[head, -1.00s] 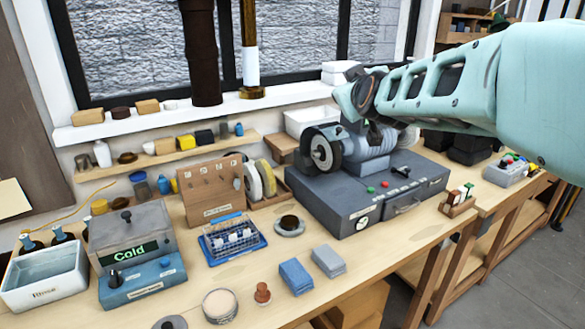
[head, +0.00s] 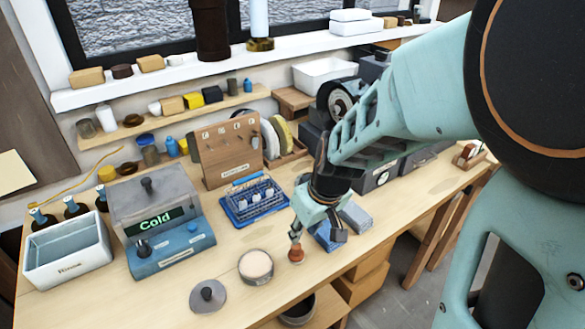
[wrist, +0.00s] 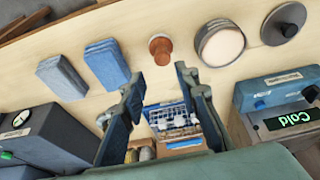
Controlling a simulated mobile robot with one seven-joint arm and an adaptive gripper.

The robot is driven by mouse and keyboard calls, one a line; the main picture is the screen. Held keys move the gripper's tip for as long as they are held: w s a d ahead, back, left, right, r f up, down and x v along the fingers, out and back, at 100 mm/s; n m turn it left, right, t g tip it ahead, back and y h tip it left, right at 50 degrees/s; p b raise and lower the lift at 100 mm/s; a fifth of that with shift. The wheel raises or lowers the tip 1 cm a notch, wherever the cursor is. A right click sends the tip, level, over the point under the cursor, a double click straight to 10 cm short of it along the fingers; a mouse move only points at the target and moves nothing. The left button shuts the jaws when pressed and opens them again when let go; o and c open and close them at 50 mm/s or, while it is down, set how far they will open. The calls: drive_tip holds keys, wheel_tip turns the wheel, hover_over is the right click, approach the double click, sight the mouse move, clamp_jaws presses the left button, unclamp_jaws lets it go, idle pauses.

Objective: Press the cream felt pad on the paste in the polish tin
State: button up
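The open polish tin (head: 256,281) stands on the bench with pale paste (head: 256,263) in it; it also shows in the wrist view (wrist: 220,44). Right of it in the head view stands a small reddish-brown knobbed handle (head: 296,254), upright on the bench, also in the wrist view (wrist: 160,49). In the wrist view my gripper (wrist: 158,78) has the handle ahead, between the finger lines.
A grey lid (head: 207,296) lies left of the tin. Blue cloths (head: 328,237) lie close behind my gripper. A blue wire rack (head: 255,205) and the "Cold" unit (head: 170,235) stand farther back. The bench's front edge is close.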

sight(298, 247)
drive_tip(key=shift+s+b+x, duration=0.2)
drive_tip(key=shift+b+x, duration=1.4)
drive_tip(key=shift+x, duration=0.45)
drive_tip(key=shift+s+b+x, duration=0.2)
drive_tip(key=shift+b+x, duration=1.35)
drive_tip(key=shift+x, duration=0.55)
clamp_jaws()
drive_tip(key=shift+r+p, duration=1.9)
drive_tip(key=shift+r, duration=0.65)
drive_tip(key=shift+f, duration=0.1)
drive_tip(key=shift+d, duration=0.1)
